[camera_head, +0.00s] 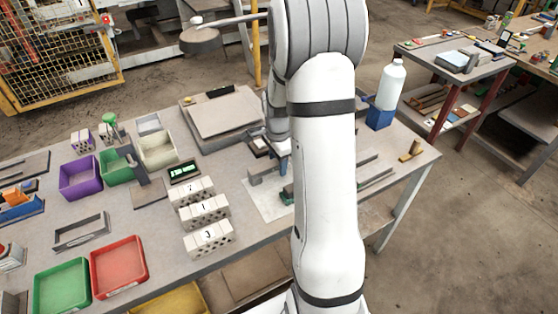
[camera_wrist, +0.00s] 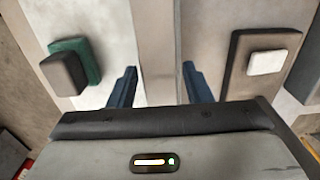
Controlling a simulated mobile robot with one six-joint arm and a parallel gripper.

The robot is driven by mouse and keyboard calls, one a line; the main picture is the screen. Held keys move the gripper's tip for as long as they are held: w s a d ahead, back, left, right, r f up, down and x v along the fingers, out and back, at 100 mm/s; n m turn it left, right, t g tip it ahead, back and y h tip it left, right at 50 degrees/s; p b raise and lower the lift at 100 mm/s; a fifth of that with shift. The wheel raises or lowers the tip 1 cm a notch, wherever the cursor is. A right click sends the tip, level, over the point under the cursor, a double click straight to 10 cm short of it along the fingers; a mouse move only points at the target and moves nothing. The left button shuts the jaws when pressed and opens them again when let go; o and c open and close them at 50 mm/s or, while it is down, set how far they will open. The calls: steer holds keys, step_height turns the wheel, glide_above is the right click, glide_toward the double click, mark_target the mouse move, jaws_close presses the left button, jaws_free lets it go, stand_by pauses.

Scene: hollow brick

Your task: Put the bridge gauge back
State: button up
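A grey bridge-shaped piece (camera_head: 262,175), which looks like the bridge gauge, stands on a pale sheet (camera_head: 262,205) in the middle of the table. My gripper (camera_head: 283,165) points down with blue fingers just right of it, partly hidden behind my arm. In the wrist view my gripper (camera_wrist: 160,88) is open, its two blue fingers wide apart. A grey-brown band (camera_wrist: 156,50) runs between them; I cannot tell whether it is the gauge or a surface below. No grip on anything shows.
A green block with a dark top (camera_wrist: 70,65) lies left of the fingers, and a dark-edged plate with a white block (camera_wrist: 262,62) lies right. Several hollow bricks (camera_head: 208,238) stand in front. A white bottle (camera_head: 392,80) stands at the back right.

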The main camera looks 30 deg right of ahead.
steer(key=shift+o, duration=0.4)
steer(key=shift+r, duration=0.4)
step_height(320, 180, up, 11)
steer(key=s+a+r+n+t, duration=0.1)
steer(key=s+a+r+n, duration=0.1)
steer(key=s+a+n, duration=0.4)
steer(key=s+a+r+n+t, duration=0.1)
steer(key=s+a+r+n, duration=0.2)
steer(key=s+a+n, duration=0.4)
steer(key=s+n, duration=0.4)
steer(key=s, duration=0.2)
steer(key=shift+s+a+r+n+t, duration=0.15)
steer(key=shift+a+r+n+t, duration=0.15)
steer(key=shift+t, duration=0.1)
